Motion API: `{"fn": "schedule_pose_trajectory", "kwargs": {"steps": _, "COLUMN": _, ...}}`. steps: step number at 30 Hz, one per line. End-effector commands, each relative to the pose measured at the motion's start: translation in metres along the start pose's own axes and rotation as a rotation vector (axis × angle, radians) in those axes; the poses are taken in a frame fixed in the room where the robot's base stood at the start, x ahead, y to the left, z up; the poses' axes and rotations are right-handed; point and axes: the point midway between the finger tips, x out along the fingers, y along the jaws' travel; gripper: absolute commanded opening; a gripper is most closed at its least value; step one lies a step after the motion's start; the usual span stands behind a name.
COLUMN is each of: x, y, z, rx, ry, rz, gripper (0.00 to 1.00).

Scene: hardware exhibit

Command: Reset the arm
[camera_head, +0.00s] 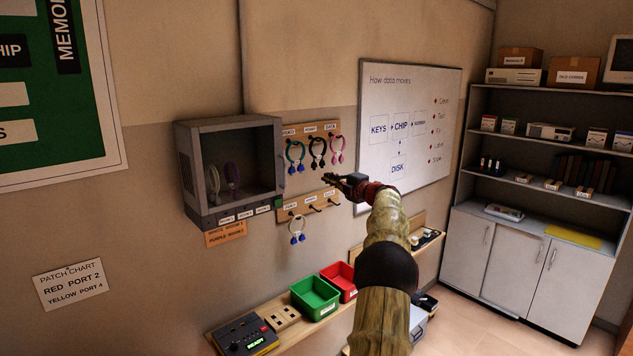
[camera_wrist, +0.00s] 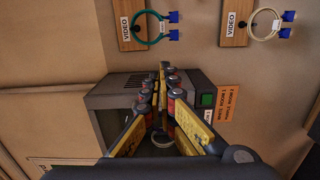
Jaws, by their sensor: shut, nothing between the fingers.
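My arm (camera_head: 386,225) reaches up from the bottom of the head view and is outstretched toward the wall. My gripper (camera_head: 331,179) is at its end, in front of the lower hook board (camera_head: 293,211). In the wrist view my gripper (camera_wrist: 163,70) has its fingers together at the tips, with nothing between them. Behind the fingers the wrist view shows the grey wall cabinet (camera_wrist: 112,92), which stands left of my gripper in the head view (camera_head: 187,172).
Cable loops hang on the upper hook board (camera_head: 327,132); one white loop (camera_head: 297,229) hangs lower. Below are a green bin (camera_head: 315,297), a red bin (camera_head: 338,281) and a control box (camera_head: 245,335) on a bench. A whiteboard (camera_head: 430,110) and shelves (camera_head: 545,100) are to the right.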

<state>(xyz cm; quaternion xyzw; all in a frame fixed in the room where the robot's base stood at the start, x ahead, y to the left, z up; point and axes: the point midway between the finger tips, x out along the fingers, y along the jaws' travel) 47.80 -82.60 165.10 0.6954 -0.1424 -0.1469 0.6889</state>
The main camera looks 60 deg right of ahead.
Motion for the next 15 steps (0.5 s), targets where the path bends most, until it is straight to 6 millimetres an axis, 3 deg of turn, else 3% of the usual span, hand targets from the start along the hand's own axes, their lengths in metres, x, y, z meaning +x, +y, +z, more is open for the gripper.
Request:
{"fn": "schedule_pose_trajectory", "kwargs": {"steps": 11, "x": -0.002, "y": -0.001, "z": 0.007, "rx": 0.009, "ry": -0.011, "rz": -0.003, "gripper": 0.0}}
{"fn": "schedule_pose_trajectory", "kwargs": {"steps": 15, "x": -0.004, "y": -0.002, "z": 0.037, "rx": 0.051, "ry": -0.125, "rz": 0.001, "gripper": 0.0}}
